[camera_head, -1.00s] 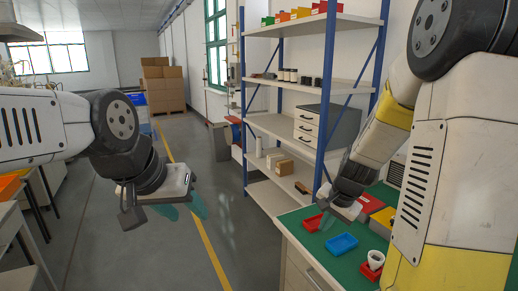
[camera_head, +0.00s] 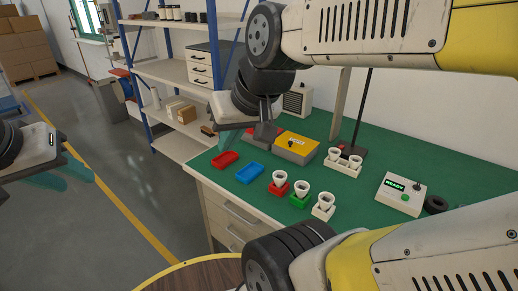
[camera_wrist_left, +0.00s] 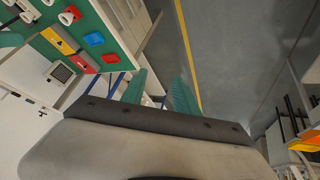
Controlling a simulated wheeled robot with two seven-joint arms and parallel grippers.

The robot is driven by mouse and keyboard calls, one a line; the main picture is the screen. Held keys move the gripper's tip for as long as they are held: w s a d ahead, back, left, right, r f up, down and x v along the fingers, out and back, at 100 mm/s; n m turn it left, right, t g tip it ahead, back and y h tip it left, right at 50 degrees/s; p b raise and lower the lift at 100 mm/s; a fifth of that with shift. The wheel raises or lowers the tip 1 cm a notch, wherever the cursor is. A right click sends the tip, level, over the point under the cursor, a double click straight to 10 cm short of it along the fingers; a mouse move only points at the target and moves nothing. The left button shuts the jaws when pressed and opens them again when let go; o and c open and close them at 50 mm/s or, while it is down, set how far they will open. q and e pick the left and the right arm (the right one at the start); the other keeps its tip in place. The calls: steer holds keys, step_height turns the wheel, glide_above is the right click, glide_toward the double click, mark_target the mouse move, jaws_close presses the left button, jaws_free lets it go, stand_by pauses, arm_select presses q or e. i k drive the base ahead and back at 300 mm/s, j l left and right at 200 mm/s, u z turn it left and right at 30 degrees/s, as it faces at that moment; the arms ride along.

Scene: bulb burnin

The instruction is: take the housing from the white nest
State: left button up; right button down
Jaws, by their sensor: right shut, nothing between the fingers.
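The white nest (camera_head: 322,214) stands at the front of the green bench top, at the right end of a short row. A pale cup-shaped housing (camera_head: 326,200) sits upright in it. Similar housings sit in the red nest (camera_head: 278,188) and the green nest (camera_head: 299,200) to its left. My right gripper (camera_head: 228,137) is shut and empty above the bench's left part, left of and apart from the nests. My left gripper (camera_head: 76,172) is out over the floor, far left of the bench. Its teal fingers stand apart with nothing between them in the left wrist view (camera_wrist_left: 160,92).
A red tray (camera_head: 225,159) and a blue tray (camera_head: 250,173) lie left of the nests. Behind are a yellow-topped box (camera_head: 297,143), a white holder (camera_head: 343,167) with two cups, and a tester (camera_head: 401,194) reading READY. A round wooden tabletop (camera_head: 200,280) shows at the bottom.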

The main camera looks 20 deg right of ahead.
mark_target(326, 200)
steer(key=l+z, duration=0.1)
steer(key=z, duration=0.3)
steer(key=l+z, duration=0.1)
steer(key=z, duration=0.7)
steer(key=i+l+z, duration=0.1)
steer(key=z, duration=0.3)
steer(key=k+j, duration=0.1)
steer(key=j, duration=0.25)
steer(key=k+j, duration=0.15)
steer(key=j, duration=0.2)
